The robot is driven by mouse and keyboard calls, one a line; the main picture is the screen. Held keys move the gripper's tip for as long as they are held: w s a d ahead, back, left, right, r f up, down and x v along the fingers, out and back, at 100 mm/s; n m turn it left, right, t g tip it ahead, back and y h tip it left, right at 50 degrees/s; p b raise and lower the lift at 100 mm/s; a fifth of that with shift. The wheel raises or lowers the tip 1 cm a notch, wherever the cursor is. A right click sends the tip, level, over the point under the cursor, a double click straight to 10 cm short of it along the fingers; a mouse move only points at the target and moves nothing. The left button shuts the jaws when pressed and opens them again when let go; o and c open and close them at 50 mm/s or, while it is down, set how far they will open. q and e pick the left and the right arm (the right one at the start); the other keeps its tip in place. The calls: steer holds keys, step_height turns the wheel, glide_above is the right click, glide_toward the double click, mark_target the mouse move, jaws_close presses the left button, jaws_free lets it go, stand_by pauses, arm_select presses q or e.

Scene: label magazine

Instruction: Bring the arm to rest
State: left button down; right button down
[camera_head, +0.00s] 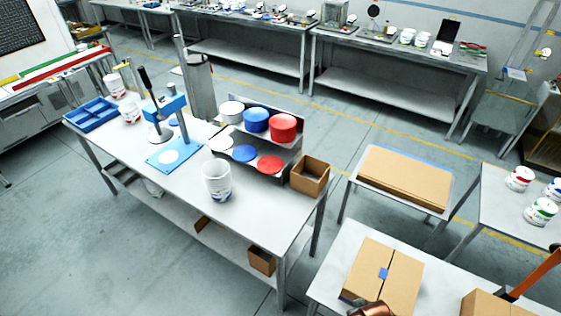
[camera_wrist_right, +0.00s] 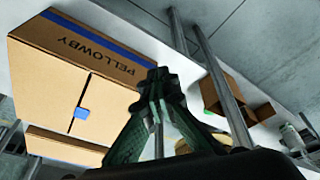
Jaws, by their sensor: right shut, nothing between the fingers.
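My right gripper (camera_wrist_right: 158,82) shows in the right wrist view, its dark green fingers together with nothing between them. Behind it lies a closed cardboard box (camera_wrist_right: 60,72) with a blue strip and the word PELLOWBY. In the head view a closed carton with a blue tab (camera_head: 384,270) lies on the near right table (camera_head: 330,275). The right gripper cannot be made out clearly in the head view, and my left gripper is in neither view.
The workbench (camera_head: 120,160) holds a blue press (camera_head: 168,150), a white tub (camera_head: 217,182), a lid rack (camera_head: 262,140), a blue tray (camera_head: 92,114) and an open cardboard box (camera_head: 310,175). A flat carton (camera_head: 405,178) lies on another table. Tubs (camera_head: 519,178) stand at right.

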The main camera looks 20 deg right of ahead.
steer(key=s+a+f+g+b, duration=0.1)
steer(key=s+f+b, duration=0.15)
steer(key=f, duration=1.35)
steer(key=s+f+b, duration=0.2)
steer(key=s+f, duration=0.1)
steer(key=f, duration=1.3)
steer(key=s+f+n+g+b, duration=0.1)
steer(key=s+f+b, duration=0.2)
steer(key=s+f, duration=1.3)
steer(key=shift+s+f+y+b, duration=0.3)
steer(key=shift+s+b, duration=0.1)
steer(key=shift+s, duration=0.3)
